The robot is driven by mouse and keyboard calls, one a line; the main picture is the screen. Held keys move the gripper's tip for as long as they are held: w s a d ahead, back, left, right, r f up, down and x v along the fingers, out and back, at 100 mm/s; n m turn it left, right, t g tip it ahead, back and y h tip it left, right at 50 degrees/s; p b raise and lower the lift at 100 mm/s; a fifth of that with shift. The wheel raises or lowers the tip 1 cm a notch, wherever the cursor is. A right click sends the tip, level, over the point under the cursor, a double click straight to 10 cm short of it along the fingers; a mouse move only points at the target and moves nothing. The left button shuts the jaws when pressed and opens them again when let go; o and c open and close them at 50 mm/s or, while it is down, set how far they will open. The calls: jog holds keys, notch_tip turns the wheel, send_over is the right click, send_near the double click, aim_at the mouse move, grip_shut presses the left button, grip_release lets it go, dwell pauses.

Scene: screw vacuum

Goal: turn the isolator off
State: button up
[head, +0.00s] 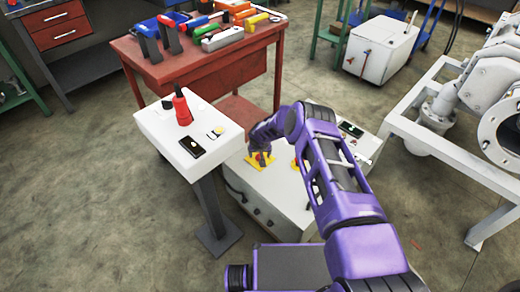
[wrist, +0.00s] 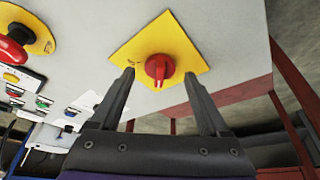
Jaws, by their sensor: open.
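The isolator is a red rotary knob (wrist: 160,68) on a square yellow plate (wrist: 165,38), fixed to a light grey cabinet face. The knob's grip stands roughly upright in the wrist view. In the head view its yellow plate (head: 254,165) shows at the cabinet's top left, partly hidden by my gripper (head: 262,155). In the wrist view my gripper (wrist: 160,76) is open, with one finger on each side of the knob. Gaps show between both fingers and the knob, and I cannot tell how deep the tips are.
A red mushroom-shaped button (wrist: 12,48) on yellow and several small switches are left of the knob. The cabinet (head: 270,200) stands beside a white pedestal (head: 165,125) carrying a red-and-black tool (head: 182,108). A red workbench (head: 195,65) is behind. Floor at left is clear.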

jog(key=p+v, duration=0.3)
jog(key=v, duration=1.4)
